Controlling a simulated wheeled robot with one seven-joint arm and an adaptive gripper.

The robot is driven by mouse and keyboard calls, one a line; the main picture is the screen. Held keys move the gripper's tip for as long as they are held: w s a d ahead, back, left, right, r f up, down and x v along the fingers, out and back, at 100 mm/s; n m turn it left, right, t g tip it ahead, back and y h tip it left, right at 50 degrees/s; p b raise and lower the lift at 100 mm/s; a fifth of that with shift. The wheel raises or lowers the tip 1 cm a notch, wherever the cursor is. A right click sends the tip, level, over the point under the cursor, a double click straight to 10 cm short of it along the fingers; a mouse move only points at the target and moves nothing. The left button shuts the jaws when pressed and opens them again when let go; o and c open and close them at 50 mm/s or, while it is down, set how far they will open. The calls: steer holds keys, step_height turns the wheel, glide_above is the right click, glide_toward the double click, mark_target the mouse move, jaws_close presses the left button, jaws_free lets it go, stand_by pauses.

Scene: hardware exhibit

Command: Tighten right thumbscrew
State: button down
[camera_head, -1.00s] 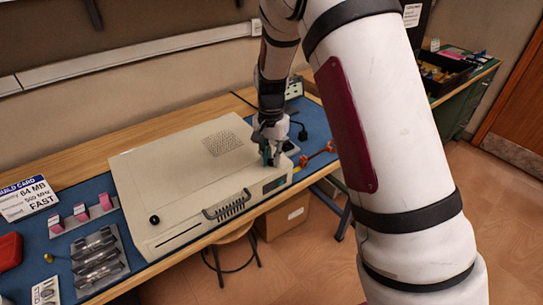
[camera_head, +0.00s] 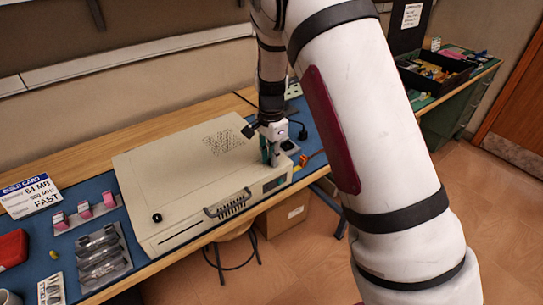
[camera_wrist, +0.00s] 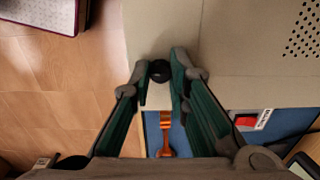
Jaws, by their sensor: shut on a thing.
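A beige computer case (camera_head: 180,180) lies flat on the bench. Its right thumbscrew is a round black knob (camera_wrist: 160,70) near the case's edge in the wrist view; the gripper hides it in the head view. My gripper (camera_head: 269,154) points down at the right end of the case. In the wrist view my gripper (camera_wrist: 161,73) has its two green-lined fingers on either side of the knob, shut on it. The left thumbscrew (camera_head: 156,218) stands at the case's front left corner.
An orange-handled tool (camera_wrist: 166,132) lies on the blue mat beside the case. A metal tray (camera_head: 101,258), pink-and-white pieces (camera_head: 84,210), a red box (camera_head: 12,248) and a sign card (camera_head: 29,195) are at the left. A black bin (camera_head: 436,72) stands far right.

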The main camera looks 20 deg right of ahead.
steer(key=c, duration=1.5)
jaws_free()
step_height(320, 180, up, 12)
steer(key=shift+r, duration=0.1)
